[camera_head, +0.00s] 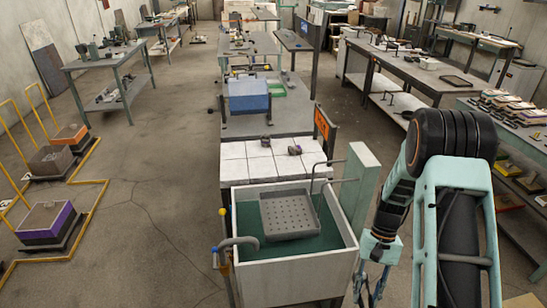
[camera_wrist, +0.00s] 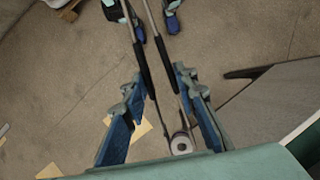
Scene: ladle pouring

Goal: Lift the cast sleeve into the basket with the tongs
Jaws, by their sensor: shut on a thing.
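In the wrist view my gripper (camera_wrist: 158,90) is shut on the tongs (camera_wrist: 142,68), its blue fingers on either side of their two black grips. Thin metal rods run on from the grips to the top of the picture. A round pale piece with a dark centre (camera_wrist: 181,143) shows low between the fingers; I cannot tell what it is. In the head view my gripper is low, right of the tank. A grey perforated basket (camera_head: 290,213) sits in the tank. Two small dark pieces, one a ringlike piece (camera_head: 294,150), lie on the white tiles; which is the cast sleeve is unclear.
The pale tank (camera_head: 297,268) with green inside stands at front centre, a grey upright panel (camera_head: 359,185) at its right. A bent pipe (camera_head: 238,242) is at its left rim. White tiles (camera_head: 235,168) and a blue box (camera_head: 248,103) lie behind. Floor at left centre is clear.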

